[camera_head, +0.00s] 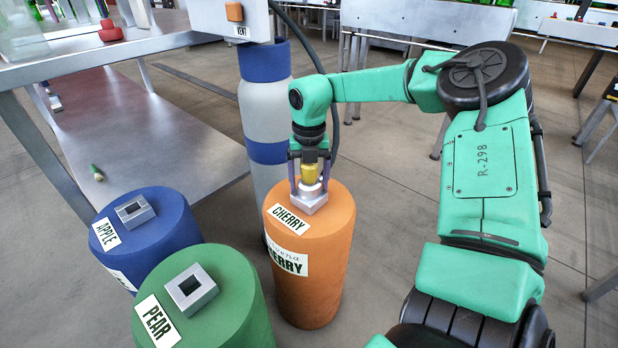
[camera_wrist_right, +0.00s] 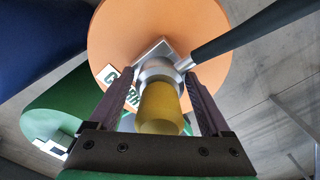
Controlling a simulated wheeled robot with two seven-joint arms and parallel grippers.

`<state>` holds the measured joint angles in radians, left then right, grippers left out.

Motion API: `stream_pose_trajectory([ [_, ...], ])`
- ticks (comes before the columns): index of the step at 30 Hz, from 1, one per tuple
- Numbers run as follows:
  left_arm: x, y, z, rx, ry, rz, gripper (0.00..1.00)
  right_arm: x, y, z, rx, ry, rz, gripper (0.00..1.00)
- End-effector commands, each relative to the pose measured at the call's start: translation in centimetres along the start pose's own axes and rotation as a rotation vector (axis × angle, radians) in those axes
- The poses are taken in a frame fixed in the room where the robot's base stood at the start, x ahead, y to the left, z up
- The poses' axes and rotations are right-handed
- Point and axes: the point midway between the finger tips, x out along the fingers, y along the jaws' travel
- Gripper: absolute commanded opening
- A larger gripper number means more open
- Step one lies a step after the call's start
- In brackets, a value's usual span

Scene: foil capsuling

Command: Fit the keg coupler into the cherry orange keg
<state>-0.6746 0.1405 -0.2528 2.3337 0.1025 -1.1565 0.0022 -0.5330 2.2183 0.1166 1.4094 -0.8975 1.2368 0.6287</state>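The orange keg labelled CHERRY (camera_head: 312,270) stands upright at the centre of the head view; its orange top (camera_wrist_right: 110,38) fills the upper wrist view. A square grey metal fitting (camera_head: 314,206) sits on its top. The keg coupler, with a yellow body (camera_head: 309,173) and a pale grey collar, stands over that fitting; its yellow end (camera_wrist_right: 160,108) faces the wrist camera. I cannot tell how deep it sits. My right gripper (camera_head: 309,182) is around the coupler from above, with its fingers either side and gaps visible beside the yellow body. My left gripper is out of view.
A blue APPLE keg (camera_head: 150,245) and a green PEAR keg (camera_head: 235,318) stand to the left, each with a square fitting. Behind is a grey and blue cylinder (camera_head: 266,108) under a VENT box (camera_head: 225,18). A black hose (camera_head: 307,46) hangs beside my right wrist. A metal bench (camera_head: 150,45) stands left.

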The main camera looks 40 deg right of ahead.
Motion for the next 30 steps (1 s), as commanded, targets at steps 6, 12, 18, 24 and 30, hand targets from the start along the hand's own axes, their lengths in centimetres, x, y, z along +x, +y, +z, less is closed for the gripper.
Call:
stream_pose_trajectory([
  [6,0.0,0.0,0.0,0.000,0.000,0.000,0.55,0.0,0.0,0.0,0.000,0.000,-0.001,1.00],
  [12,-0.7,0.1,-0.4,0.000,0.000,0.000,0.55,-2.0,0.0,0.1,-0.001,-0.003,0.000,1.00],
  [18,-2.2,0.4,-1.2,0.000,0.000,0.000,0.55,-8.0,0.0,0.1,0.001,-0.006,0.000,1.00],
  [24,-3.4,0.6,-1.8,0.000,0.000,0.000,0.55,-13.1,0.0,0.0,0.001,-0.003,0.000,1.00],
  [30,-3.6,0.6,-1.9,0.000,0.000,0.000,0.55,-14.7,0.0,0.0,-0.001,-0.001,-0.001,1.00],
])
